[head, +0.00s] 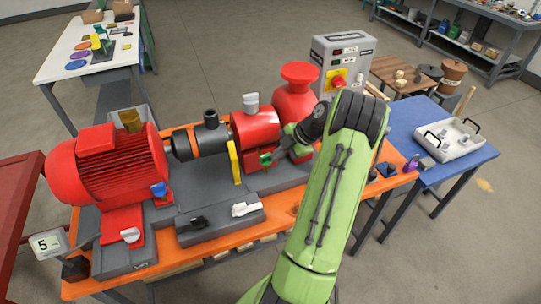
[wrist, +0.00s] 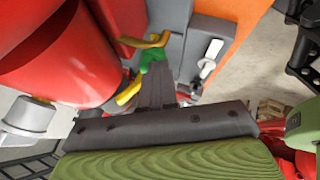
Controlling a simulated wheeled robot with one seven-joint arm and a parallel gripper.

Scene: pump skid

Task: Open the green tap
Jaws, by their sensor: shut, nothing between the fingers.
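The green tap (head: 265,158) sits low on the front of the red pump housing, at the middle of the head view. In the wrist view the green tap (wrist: 153,56) shows just beyond my fingertips, partly hidden by them. My gripper (head: 274,157) is shut and empty, with its fingertips right at the tap. In the wrist view the fingers of my gripper (wrist: 157,70) lie together and point at the green part. I cannot tell whether they touch it.
A yellow lever (head: 235,162) stands just left of the tap. A white lever (head: 245,209) and a black one (head: 198,222) lie on the grey base in front. A control box (head: 342,52) with a red and yellow switch stands behind my arm. Floor in front is clear.

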